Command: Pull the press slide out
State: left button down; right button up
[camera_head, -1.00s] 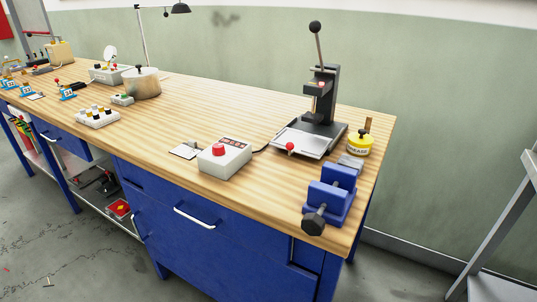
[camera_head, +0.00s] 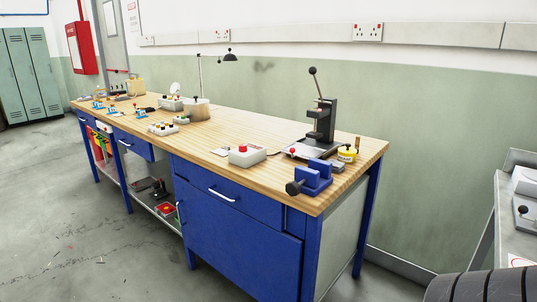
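A black arbor press (camera_head: 322,122) with a raised ball-topped lever stands near the right end of the wooden workbench (camera_head: 255,128). Its grey slide plate (camera_head: 304,151) lies low at the front of the press base. A red knob (camera_head: 292,151) sits at the plate's front left. From here I cannot tell how far in or out the slide is. Neither of my grippers is in view, and nothing is touching the press.
A blue vise (camera_head: 313,178), a yellow tin (camera_head: 347,154) and a control box with a red button (camera_head: 246,155) sit close around the press. A grey cart (camera_head: 515,240) and a black tyre (camera_head: 485,286) are at the right.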

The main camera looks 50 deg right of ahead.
aim_at(301, 150)
jog(key=z, duration=0.8)
jog(key=i, duration=0.8)
jog(key=z, duration=0.45)
